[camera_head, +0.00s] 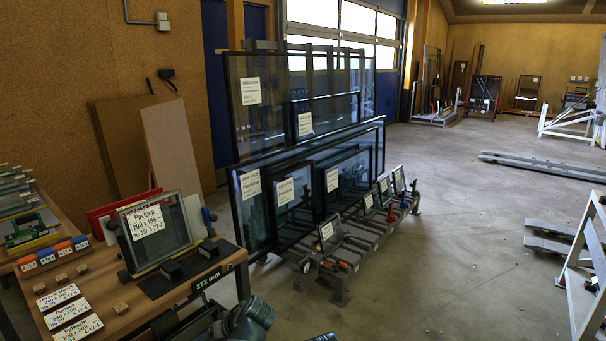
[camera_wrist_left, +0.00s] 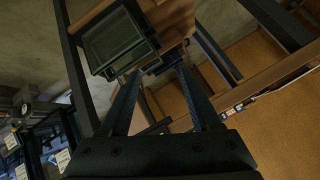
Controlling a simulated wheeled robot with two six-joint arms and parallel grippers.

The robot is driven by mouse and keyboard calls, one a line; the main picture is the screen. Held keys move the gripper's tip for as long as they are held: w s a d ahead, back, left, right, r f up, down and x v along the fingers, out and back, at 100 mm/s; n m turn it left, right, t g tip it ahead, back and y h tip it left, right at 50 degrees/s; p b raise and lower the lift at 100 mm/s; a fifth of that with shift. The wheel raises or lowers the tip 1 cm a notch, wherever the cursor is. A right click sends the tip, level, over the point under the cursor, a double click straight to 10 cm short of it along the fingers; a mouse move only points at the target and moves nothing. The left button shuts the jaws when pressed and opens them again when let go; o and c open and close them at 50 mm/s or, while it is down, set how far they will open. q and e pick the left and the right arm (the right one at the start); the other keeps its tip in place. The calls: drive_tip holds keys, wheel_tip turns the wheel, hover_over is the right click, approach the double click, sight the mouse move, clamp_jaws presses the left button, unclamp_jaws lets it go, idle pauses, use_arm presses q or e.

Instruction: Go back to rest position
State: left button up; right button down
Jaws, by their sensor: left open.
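A small framed glass pane (camera_head: 172,240) with a white label stands tilted back on the wooden table (camera_head: 100,290), leaning near red and white panels. A similar framed glass pane (camera_wrist_left: 118,42) shows beyond the fingers in the left wrist view. My left gripper (camera_wrist_left: 160,78) has its two dark fingers spread apart, with nothing seen held between them. Parts of my arm (camera_head: 250,318) show at the bottom edge of the head view, below the table's front edge; the fingertips are not clear there. My right gripper is not seen in either view.
Large framed glass panes (camera_head: 255,210) stand in a rack right of the table. Several small clamp stands (camera_head: 335,245) line its front. White labels (camera_head: 72,310) and small blocks lie on the table. The concrete floor (camera_head: 460,240) at the right is mostly open, with a white metal frame (camera_head: 590,265) at the edge.

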use_arm(q)
drive_tip(key=s+d+f+m+g+h, duration=0.2)
drive_tip(key=s+d+f+m+h, duration=0.1)
drive_tip(key=s+h, duration=0.15)
drive_tip(key=s+d+f+m+g+h, duration=0.1)
drive_tip(key=s+d+f+m+h, duration=0.25)
drive_tip(key=s, duration=0.25)
drive_tip(key=s+d+r+m+p, duration=0.1)
drive_tip(key=s+d+r+p, duration=0.1)
drive_tip(key=r+p, duration=0.5)
drive_tip(key=s+d+r+m+p, duration=0.1)
drive_tip(key=s+d+r+p, duration=0.1)
drive_tip(key=d+r+p, duration=0.3)
drive_tip(key=s+d+r+m+g+y+p, duration=0.1)
drive_tip(key=d+r+p, duration=0.3)
drive_tip(key=r+p, duration=0.4)
drive_tip(key=shift+s+d+r+p, duration=0.2)
drive_tip(key=shift+s+r+p, duration=0.1)
drive_tip(key=shift+s+r, duration=0.2)
